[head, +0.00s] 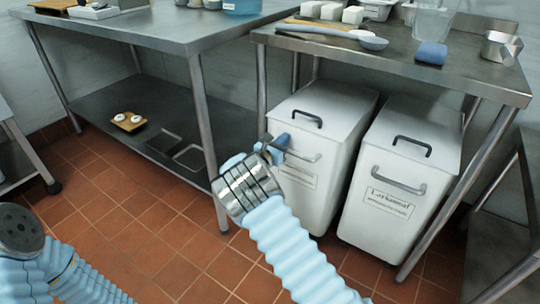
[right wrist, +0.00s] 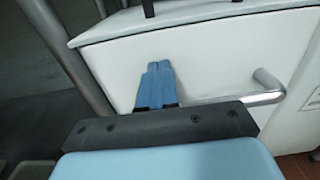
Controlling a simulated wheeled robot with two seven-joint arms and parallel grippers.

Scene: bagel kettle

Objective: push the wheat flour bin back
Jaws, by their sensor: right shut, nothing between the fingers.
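Two white lidded bins stand side by side under the right table: a left bin (head: 325,115) and a right bin (head: 405,165). Each has a black lid handle, a metal front bar and a front label. The label print is too blurred to tell which is wheat flour. My right gripper (head: 273,146) is at the left bin's front, by the left end of its bar. In the right wrist view its blue fingers (right wrist: 156,85) are together and empty, against or just before the white front (right wrist: 215,60), left of the visible bar (right wrist: 265,92). My left gripper is out of view.
The right table (head: 410,65) has a leg close to the right bin. A left table (head: 150,35) has a lower shelf (head: 95,115) and a leg left of the left bin. Open tiled floor (head: 190,235) lies in front.

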